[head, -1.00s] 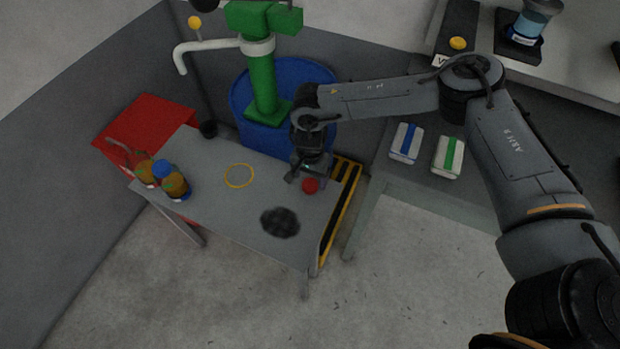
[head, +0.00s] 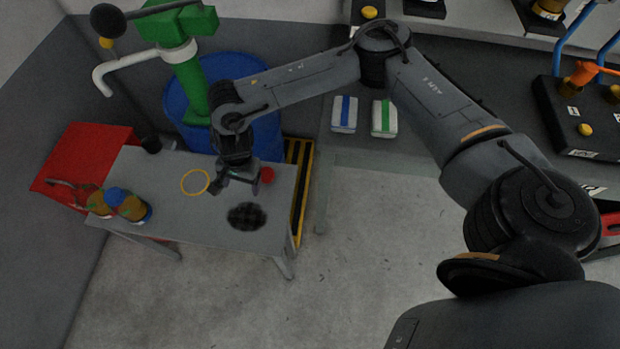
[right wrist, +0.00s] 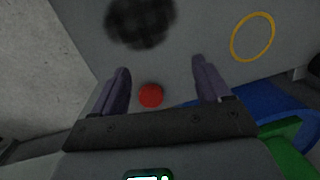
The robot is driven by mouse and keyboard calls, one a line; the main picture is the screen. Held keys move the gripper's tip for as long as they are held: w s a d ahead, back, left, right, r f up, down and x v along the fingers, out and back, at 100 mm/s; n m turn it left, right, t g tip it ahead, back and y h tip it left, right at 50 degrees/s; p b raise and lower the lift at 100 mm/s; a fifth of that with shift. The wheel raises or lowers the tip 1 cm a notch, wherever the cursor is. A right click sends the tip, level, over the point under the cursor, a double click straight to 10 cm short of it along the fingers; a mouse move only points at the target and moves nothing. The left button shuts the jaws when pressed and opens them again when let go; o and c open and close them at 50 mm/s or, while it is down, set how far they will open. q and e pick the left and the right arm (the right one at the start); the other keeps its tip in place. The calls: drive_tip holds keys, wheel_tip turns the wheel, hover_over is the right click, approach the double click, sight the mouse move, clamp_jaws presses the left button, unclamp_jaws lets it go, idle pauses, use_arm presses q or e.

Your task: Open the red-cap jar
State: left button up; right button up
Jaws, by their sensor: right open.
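A small round red piece, like a cap (head: 267,174), is on the right part of the grey table (head: 215,233). In the right wrist view it is a red disc (right wrist: 150,96) between the spread fingers, nearer the left one; I cannot tell whether a jar is under it. Amber jars stand at the table's left end, one with a blue cap (head: 116,196). My right gripper (head: 237,187) is open and empty, pointing down just left of the red piece in the head view. Its fingers also show in the right wrist view (right wrist: 161,68). My left gripper is out of view.
A yellow ring (head: 195,182) and a dark round patch (head: 247,216) are on the table. A blue drum (head: 186,118) and a green stand (head: 187,62) are behind it. A red bin (head: 82,158) is left. Two striped packs (head: 383,118) lie on the bench at right.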

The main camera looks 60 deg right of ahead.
drive_tip(key=s+a+f+m+y, duration=0.1)
drive_tip(key=a, duration=0.3)
drive_tip(key=s+a+f+m, duration=0.1)
drive_tip(key=a, duration=0.4)
drive_tip(key=s+a+f+m+t+y, duration=0.1)
drive_tip(key=a, duration=0.3)
drive_tip(key=shift+s+a+y, duration=0.25)
drive_tip(key=shift+a+y, duration=0.05)
drive_tip(key=shift+a, duration=0.05)
drive_tip(key=s+a+r+m+t+y, duration=0.2)
drive_tip(key=a+r+m, duration=0.2)
drive_tip(key=a+m, duration=0.45)
drive_tip(key=s+a+r+m+t+y, duration=0.2)
drive_tip(key=s+a+r+m, duration=0.1)
drive_tip(key=a+m, duration=0.5)
drive_tip(key=s+d+m+t+h, duration=0.15)
drive_tip(key=d+m+h, duration=0.25)
drive_tip(key=d+m, duration=1.25)
drive_tip(key=s+d+f+m+g+h, duration=0.25)
drive_tip(key=s+d+m, duration=0.35)
drive_tip(key=m, duration=0.4)
drive_tip(key=s+d+f+m+g+h, duration=0.1)
drive_tip(key=s+d+f+m, duration=0.3)
drive_tip(key=s+d+m, duration=0.4)
wheel_tip(320, 180, up, 48)
drive_tip(key=w+m+p, duration=0.1)
drive_tip(key=p, duration=4.8)
drive_tip(key=shift+w+a+r+m, duration=0.2)
drive_tip(key=shift+w+a+m, duration=0.1)
drive_tip(key=shift+w+a, duration=0.1)
